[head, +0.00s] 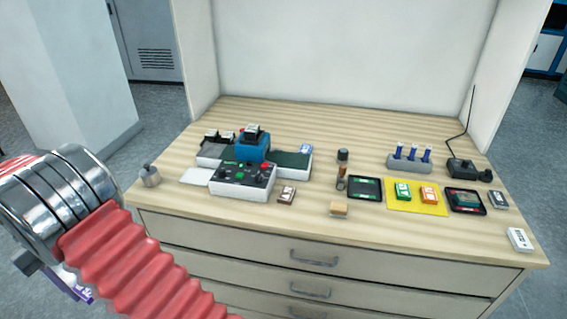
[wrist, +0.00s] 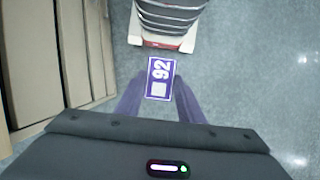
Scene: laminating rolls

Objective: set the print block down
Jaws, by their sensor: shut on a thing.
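My gripper (wrist: 160,90) is shut on a purple and white print block (wrist: 160,73) marked "92". In the wrist view the block sits between the fingertips, above the grey floor and beside the drawer fronts. In the head view my gripper (head: 66,280) is at the lower left, off the front left of the bench, and a bit of purple (head: 84,294) shows there. A yellow mat (head: 416,208) on the bench's right bears a green block (head: 403,191) and an orange block (head: 429,195). A dark tray (head: 466,208) lies right of it.
The bench top (head: 255,225) is bare along much of its front. A control box (head: 243,180) and blue device (head: 253,147) stand left of centre. A dark green tray (head: 365,187), small bottles (head: 342,170), a tube rack (head: 409,164) and a radio (head: 463,168) stand right.

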